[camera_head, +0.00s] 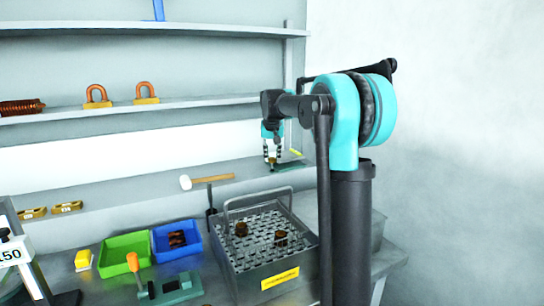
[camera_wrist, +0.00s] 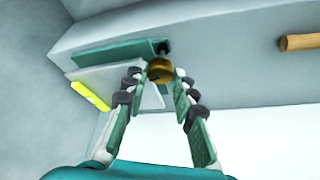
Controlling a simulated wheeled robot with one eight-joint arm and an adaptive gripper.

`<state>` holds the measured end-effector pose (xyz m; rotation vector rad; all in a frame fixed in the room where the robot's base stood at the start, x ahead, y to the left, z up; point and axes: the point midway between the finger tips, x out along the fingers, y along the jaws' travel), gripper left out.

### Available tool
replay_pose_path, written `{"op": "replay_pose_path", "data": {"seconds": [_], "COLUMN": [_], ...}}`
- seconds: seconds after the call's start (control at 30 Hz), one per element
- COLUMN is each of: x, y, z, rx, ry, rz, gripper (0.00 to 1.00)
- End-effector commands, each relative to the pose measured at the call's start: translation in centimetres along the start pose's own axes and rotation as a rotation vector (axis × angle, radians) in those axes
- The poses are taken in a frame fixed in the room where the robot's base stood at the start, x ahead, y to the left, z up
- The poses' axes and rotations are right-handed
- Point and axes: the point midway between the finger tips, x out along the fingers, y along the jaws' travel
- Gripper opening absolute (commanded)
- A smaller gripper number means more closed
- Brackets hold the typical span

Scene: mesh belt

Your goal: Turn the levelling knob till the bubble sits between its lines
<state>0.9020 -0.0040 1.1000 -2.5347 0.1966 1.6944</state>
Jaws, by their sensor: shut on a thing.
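The levelling knob, a round brass knob (camera_wrist: 160,70), is between my fingertips in the wrist view. It sits at one end of a dark teal bar (camera_wrist: 115,52) beside a pale plate. A bright yellow vial-like strip (camera_wrist: 90,95) lies along the plate's left edge; I cannot make out the bubble or its lines. My gripper (camera_wrist: 158,76) is shut on the knob. In the head view my gripper (camera_head: 272,164) points down at the right end of the lower shelf, over the teal base (camera_head: 289,167). The yellow strip (camera_head: 296,152) is tiny there.
A mallet (camera_head: 213,178) lies left of my gripper; its wooden handle (camera_wrist: 300,42) shows in the wrist view. Below are a mesh basket (camera_head: 262,219), a blue bin (camera_head: 177,259) and a green bin (camera_head: 110,252).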

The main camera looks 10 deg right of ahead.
Motion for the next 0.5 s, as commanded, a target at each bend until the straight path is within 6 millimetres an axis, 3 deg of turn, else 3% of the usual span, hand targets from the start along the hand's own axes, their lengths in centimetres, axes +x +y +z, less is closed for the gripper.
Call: {"op": "replay_pose_path", "data": {"seconds": [0.5], "x": [0.0], "y": [0.04], "z": [0.05], "rx": [-0.07], "ry": [0.0], "rz": [-0.029], "gripper": [0.0]}}
